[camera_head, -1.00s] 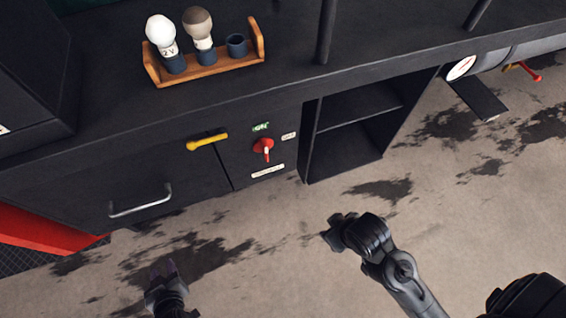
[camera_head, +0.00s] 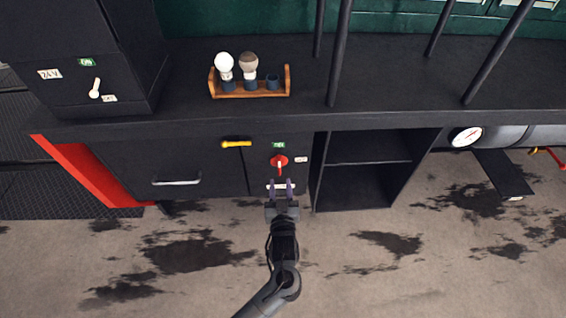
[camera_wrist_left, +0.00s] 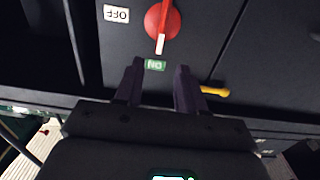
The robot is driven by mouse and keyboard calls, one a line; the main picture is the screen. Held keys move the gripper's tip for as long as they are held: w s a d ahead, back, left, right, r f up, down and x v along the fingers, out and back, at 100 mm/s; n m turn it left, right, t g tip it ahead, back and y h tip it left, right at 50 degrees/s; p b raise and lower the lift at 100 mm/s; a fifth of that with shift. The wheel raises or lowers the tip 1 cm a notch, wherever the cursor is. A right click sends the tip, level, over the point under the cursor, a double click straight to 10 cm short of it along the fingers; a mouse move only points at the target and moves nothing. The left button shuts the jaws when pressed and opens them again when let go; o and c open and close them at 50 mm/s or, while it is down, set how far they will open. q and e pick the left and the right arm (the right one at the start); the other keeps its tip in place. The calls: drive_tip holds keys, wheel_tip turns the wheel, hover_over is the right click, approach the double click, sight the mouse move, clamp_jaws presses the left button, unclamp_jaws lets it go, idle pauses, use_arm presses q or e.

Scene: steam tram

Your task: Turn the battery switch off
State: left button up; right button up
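The battery switch is a red rotary knob (camera_head: 279,162) on the dark panel under the bench. A green ON label (camera_head: 279,145) is above it and a white OFF label (camera_head: 301,160) is to its right. In the left wrist view, which shows the panel upside down, the knob (camera_wrist_left: 162,20) has a white tip towards the ON label (camera_wrist_left: 155,65); the OFF label (camera_wrist_left: 116,14) is at left. My left gripper (camera_head: 281,186) is just below the knob in the head view, fingers apart and empty, also seen in the wrist view (camera_wrist_left: 158,88). My right gripper is out of view.
An open shelf (camera_head: 365,163) is to the right. A wooden rack (camera_head: 250,91) with bulbs stands on the bench. The floor in front is clear.

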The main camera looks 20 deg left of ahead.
sight(279, 164)
use_arm(q)
drive_tip(key=b+x, duration=0.1)
drive_tip(key=x, duration=0.2)
drive_tip(key=b+x, duration=0.2)
drive_tip(key=x, duration=0.2)
drive_tip(key=shift+w+f, duration=0.15)
drive_tip(key=shift+f, duration=0.1)
drive_tip(key=shift+b+x, duration=0.5)
drive_tip(key=shift+x, duration=0.45)
clamp_jaws()
